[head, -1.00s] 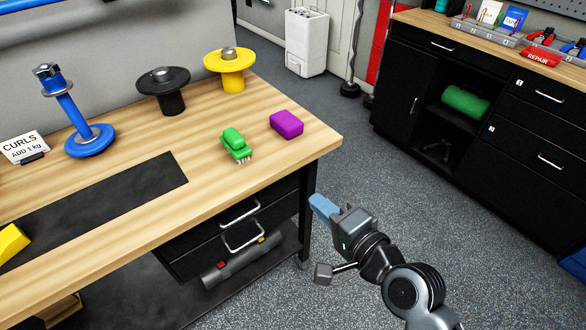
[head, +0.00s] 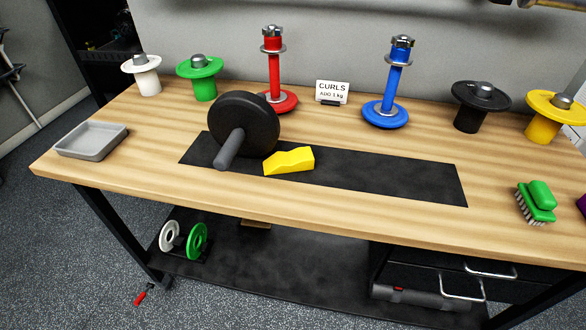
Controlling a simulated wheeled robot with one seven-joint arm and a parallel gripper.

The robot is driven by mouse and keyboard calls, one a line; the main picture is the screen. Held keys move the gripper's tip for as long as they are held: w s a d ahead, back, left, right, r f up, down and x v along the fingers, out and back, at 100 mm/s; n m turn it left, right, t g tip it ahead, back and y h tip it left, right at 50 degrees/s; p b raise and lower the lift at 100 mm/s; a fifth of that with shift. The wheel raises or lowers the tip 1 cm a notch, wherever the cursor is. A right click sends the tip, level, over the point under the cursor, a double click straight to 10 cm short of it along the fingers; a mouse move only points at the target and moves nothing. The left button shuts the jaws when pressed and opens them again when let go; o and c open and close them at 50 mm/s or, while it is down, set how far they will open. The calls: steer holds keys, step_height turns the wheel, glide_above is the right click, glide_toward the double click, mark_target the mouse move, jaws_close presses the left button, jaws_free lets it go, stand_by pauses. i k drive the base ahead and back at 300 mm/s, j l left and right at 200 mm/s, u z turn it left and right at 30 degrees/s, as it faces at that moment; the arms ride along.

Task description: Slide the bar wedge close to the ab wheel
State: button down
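The yellow bar wedge (head: 289,160) lies on the black mat (head: 390,184) on the workbench. The ab wheel (head: 245,122), a black disc with a grey handle pointing to the front, stands on the left part of the mat. The wedge is just right of the wheel and its handle; from this angle I cannot tell whether they touch. My gripper is outside the head view now.
A grey tray (head: 92,141) sits at the bench's left end. Red (head: 275,75) and blue (head: 392,85) dumbbell posts and a CURLS card (head: 332,92) stand behind the mat. A green brush (head: 536,202) lies at the right. The mat's right part is clear.

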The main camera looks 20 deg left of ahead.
mark_target(298, 159)
steer(key=j+u, duration=0.2)
steer(key=u, duration=0.25)
steer(key=i+j+u, duration=0.15)
steer(key=u, duration=0.35)
steer(key=i+j+u, duration=0.1)
steer(key=u, duration=0.35)
steer(key=i+j, duration=0.15)
steer(key=i, duration=0.15)
steer(key=i+j, duration=0.1)
steer(key=i, duration=0.15)
